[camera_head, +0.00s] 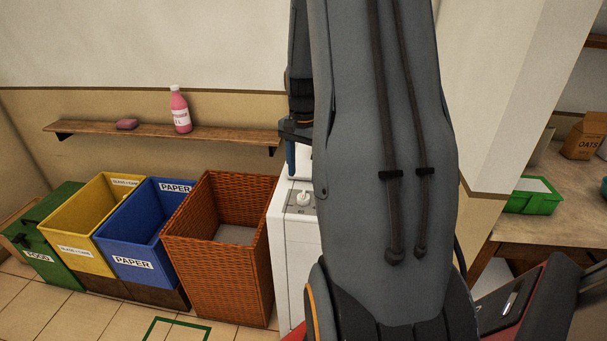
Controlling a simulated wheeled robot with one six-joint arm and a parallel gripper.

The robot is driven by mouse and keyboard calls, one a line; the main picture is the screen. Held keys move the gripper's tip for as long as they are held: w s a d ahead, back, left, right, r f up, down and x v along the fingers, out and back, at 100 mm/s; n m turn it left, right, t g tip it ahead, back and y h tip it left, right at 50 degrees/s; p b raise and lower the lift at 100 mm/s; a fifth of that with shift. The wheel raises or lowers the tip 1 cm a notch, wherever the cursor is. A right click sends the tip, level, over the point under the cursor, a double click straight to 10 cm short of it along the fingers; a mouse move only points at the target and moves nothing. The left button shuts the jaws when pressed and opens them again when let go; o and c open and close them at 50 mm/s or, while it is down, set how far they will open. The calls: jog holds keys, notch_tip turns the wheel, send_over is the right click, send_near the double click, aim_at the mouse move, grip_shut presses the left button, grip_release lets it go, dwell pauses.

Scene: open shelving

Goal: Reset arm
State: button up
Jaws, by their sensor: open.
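My arm (385,150) stands upright in the middle of the camera_head view, grey with two dark cables along it. My gripper (291,156) shows only in part at the arm's left edge, with one blue finger pointing down; the rest is hidden behind the arm. It is open. The visible finger appears just right of the end of the wooden wall shelf (220,133) and above the white appliance (300,235); I cannot tell the distance in depth. I see nothing held in the visible part.
Below are a wicker basket (225,275) and blue (135,258), yellow (78,251) and green (45,263) bins. At right, a counter (545,237) holds a green tray (531,204) and an oats box (585,140).

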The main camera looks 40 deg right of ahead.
dwell(0.3)
jog(key=s+a+n, duration=0.3)
jog(key=a+n, duration=0.1)
jog(key=a, duration=0.5)
jog(key=s+a+r+n+t, duration=0.1)
jog(key=s+a+n, duration=0.2)
jog(key=a, duration=0.7)
jog(key=s+a+n+b, duration=0.1)
jog(key=s+a+n, duration=0.2)
jog(key=a+n, duration=0.4)
jog(key=a, duration=0.2)
jog(key=shift+s+a+r, duration=0.2)
jog(key=shift+a+r, duration=0.15)
